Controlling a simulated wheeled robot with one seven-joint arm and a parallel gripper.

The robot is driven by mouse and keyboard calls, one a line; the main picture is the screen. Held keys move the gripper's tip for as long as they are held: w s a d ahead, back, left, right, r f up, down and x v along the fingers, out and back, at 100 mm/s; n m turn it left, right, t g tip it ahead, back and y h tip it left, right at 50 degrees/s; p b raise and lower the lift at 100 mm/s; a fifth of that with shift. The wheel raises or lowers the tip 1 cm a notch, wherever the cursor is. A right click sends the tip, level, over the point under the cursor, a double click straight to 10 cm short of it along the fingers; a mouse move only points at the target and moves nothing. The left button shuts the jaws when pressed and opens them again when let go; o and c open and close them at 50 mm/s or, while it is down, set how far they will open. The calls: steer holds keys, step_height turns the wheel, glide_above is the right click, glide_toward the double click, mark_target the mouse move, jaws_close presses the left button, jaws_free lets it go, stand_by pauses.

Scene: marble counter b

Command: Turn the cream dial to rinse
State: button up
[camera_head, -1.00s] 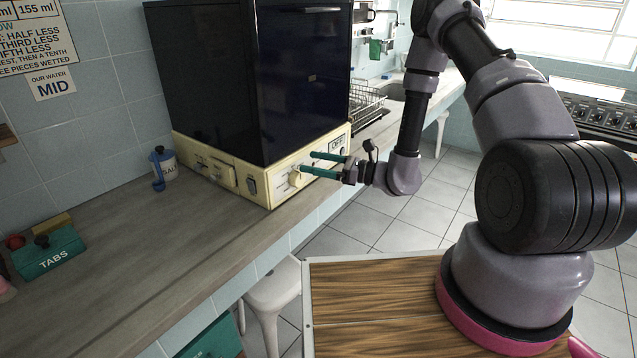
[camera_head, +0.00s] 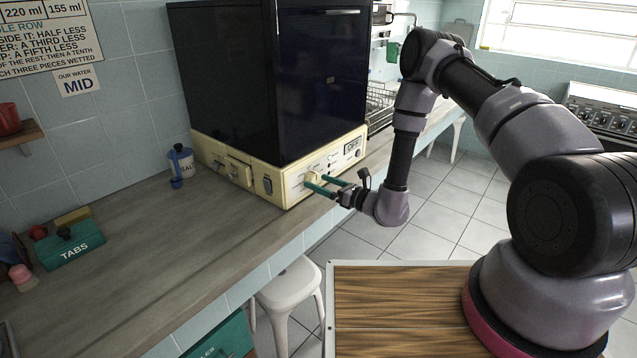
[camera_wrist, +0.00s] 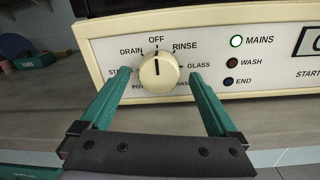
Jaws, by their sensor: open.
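The cream dial (camera_wrist: 158,75) sits on the appliance's cream front panel (camera_wrist: 105,47). Its dark pointer line points up at OFF. The RINSE mark (camera_wrist: 185,47) is up and to the right of the dial. My gripper (camera_wrist: 159,82) is open, with one teal finger to the left of the dial and one to the right. A gap shows between each finger and the dial, and it holds nothing. In the head view, the dial (camera_head: 311,180) is partly hidden by the fingers of my gripper (camera_head: 315,183).
A display (camera_head: 352,148) reads OFF. A white stool (camera_head: 290,295) stands below.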

steer(key=shift+w+a, duration=0.4)
steer(key=shift+a, duration=0.15)
steer(key=c, duration=1.4)
steer(key=shift+m, duration=0.4)
steer(key=m, duration=0.4)
steer(key=shift+f, duration=0.1)
steer(key=shift+s+m, duration=0.1)
steer(key=shift+m, duration=2)
